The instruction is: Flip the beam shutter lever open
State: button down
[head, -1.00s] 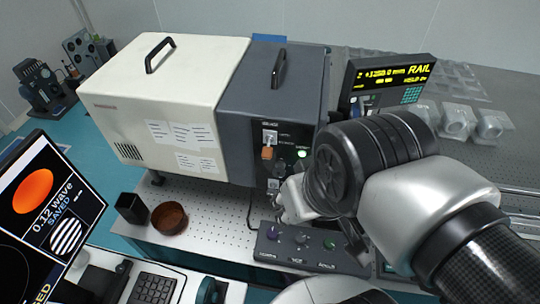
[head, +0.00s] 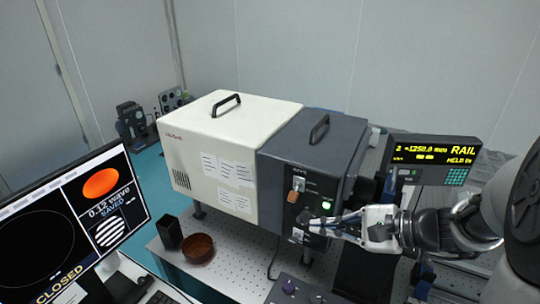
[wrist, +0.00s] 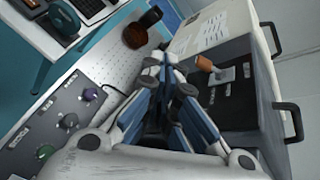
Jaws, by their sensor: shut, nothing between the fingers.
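The beam shutter lever, with an orange grip (head: 293,196), is on the front of the dark grey housing (head: 337,172). It also shows in the wrist view (wrist: 204,63), beside a pale bracket. A green light (head: 326,206) glows right of it. My gripper (head: 308,226) is in front of the same panel, a little below and right of the lever, and looks apart from it. In the wrist view my gripper's fingers (wrist: 162,62) are together and empty, left of the lever. The monitor (head: 70,225) reads CLOSED.
A cream box (head: 228,150) adjoins the housing on the left. A brown bowl (head: 198,248) and a black cup (head: 169,232) stand on the perforated table. A knob panel (wrist: 62,122) lies below my gripper. A rail display (head: 432,160) stands at right.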

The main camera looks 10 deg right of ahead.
aim_at(293, 196)
jog(key=w+d+m+t, duration=0.1)
jog(key=d+m+t, duration=0.1)
jog(key=d, duration=0.1)
jog(key=w+d+m, duration=0.1)
jog(key=shift+w+d+t, duration=0.3)
jog(key=shift+d+t, duration=0.1)
jog(key=shift+a, duration=0.1)
jog(key=b+x, duration=0.2)
jog(key=x, duration=0.8)
